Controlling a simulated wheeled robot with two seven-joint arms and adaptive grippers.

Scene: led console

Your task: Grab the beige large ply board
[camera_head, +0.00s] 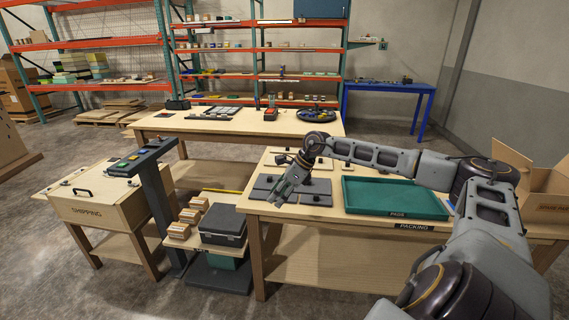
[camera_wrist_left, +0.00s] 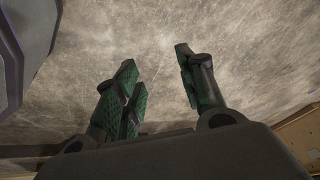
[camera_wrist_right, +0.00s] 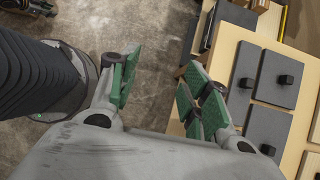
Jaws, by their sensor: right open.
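I cannot single out the beige large ply board with certainty.
A green tray (camera_head: 393,197) lies on the packing table (camera_head: 330,240). A shipping box (camera_head: 90,205) stands at left, beside a grey post with coloured buttons (camera_head: 140,155). A low cart with a black case (camera_head: 223,225) stands between. An open carton (camera_head: 530,180) is at right.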

